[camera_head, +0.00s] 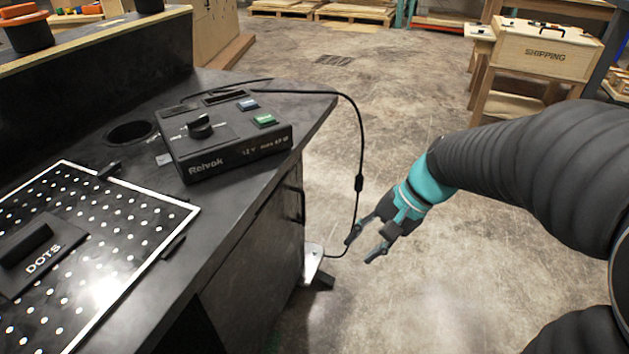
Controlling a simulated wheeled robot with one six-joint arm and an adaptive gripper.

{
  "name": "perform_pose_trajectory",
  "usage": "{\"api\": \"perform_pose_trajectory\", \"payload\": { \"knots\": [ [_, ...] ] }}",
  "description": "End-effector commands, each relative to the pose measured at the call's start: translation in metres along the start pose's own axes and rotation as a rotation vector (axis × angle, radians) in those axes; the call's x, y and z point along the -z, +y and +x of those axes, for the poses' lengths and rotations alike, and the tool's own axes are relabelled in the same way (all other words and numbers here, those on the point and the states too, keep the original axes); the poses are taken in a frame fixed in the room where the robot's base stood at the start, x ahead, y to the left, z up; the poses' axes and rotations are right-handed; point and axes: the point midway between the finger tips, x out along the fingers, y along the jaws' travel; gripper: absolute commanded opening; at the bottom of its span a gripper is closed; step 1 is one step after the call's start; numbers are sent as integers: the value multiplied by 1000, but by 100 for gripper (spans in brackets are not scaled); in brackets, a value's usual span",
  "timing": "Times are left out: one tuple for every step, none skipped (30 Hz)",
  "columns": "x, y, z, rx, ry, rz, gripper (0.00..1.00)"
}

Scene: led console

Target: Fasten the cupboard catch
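The dark cupboard front (248,262) is seen at a steep angle below the counter's right edge. A dark upright handle-like bar (299,203) stands out near its far edge. I cannot make out for sure which part is the catch, or whether the door is fully closed. A pale metal piece (312,262) sticks out low at the cupboard's right corner. My gripper (361,248) is right of this piece, over the floor. Its two fingers are spread, with nothing seen between them, and point left toward the cupboard.
A black control box marked Relvok (225,140) sits on the counter, beside a round hole (131,132). Its black cable (360,140) hangs past the counter edge, close to my gripper. A dotted panel (90,250) lies front left. The concrete floor (420,300) is clear around my gripper.

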Motion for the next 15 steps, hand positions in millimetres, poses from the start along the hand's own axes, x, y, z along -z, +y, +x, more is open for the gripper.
{"api": "perform_pose_trajectory", "payload": {
  "knots": [
    [10,-4,10,27,-47,51,39],
    [16,-7,14,47,-72,81,39],
    [23,-11,20,73,-107,121,39],
    [29,-14,25,94,-132,151,39],
    [34,-17,29,114,-157,181,39],
    [43,-20,36,140,-190,220,39],
    [49,-23,40,161,-214,250,39],
    [55,-25,45,182,-239,280,39],
    [64,-28,51,210,-269,320,39],
    [71,-30,56,231,-293,351,39],
    [78,-32,60,252,-316,381,39],
    [87,-34,67,281,-345,420,39],
    [94,-35,72,303,-368,450,39],
    [102,-36,77,324,-389,480,39],
    [112,-37,83,355,-417,520,39]
  ]
}}
